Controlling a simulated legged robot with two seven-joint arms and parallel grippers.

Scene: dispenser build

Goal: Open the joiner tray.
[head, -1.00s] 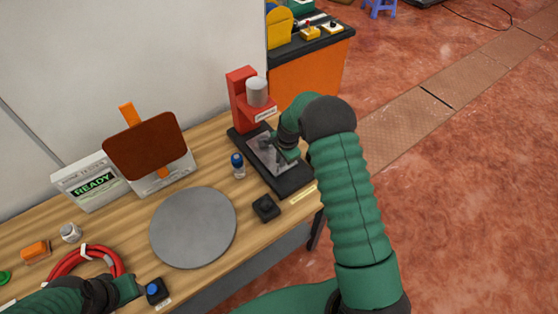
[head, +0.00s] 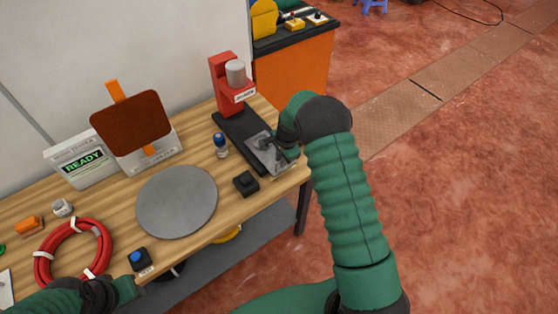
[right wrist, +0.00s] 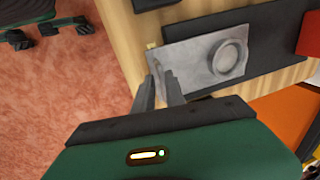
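The joiner is a red press (head: 222,88) with a grey cylinder (head: 236,73) on a long dark base (head: 237,127), at the table's right end. Its grey metal tray (head: 272,162) is slid out to the front end of the base; the right wrist view shows the tray (right wrist: 190,75) with a round ring in it. My right gripper (head: 270,146) is at the tray, and in the right wrist view its fingers (right wrist: 160,80) are close together at the tray's edge, seemingly on a small handle. My left gripper (head: 133,290) is low at the left, its fingers unclear.
On the wooden table are a grey disc (head: 177,202), a black block (head: 246,184), a blue-topped piece (head: 221,145), a red hose coil (head: 74,252), a blue button box (head: 140,258) and a READY box (head: 83,160). Open floor lies right of the table.

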